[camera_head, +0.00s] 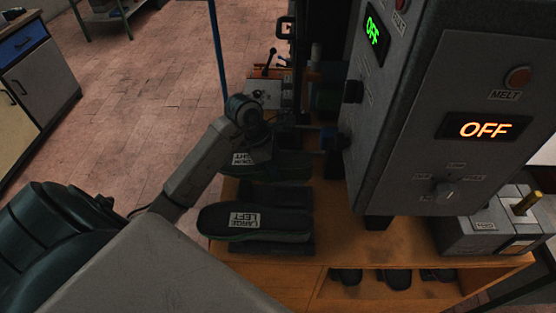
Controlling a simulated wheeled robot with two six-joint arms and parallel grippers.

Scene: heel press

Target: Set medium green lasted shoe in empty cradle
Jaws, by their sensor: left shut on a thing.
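The medium green lasted shoe (285,167) is dark green, with a white label that is partly hidden and seems to end in "RIGHT". My left gripper (262,152) is shut on it from above, and the arm hides part of the shoe. The shoe is at the back of the wooden bench, above or close to a dark cradle (290,197); I cannot tell whether they touch. Another dark green shoe (275,222), labelled "LARGE LEFT", lies on a nearer dark cradle (298,248). My right gripper is not in view.
A large grey machine housing (410,130) with "OFF" displays stands right of the cradles. The wooden bench (340,248) has dark shoe-like pieces (398,279) on a lower shelf. A grey box (485,228) stands at right. Tiled floor is open at left.

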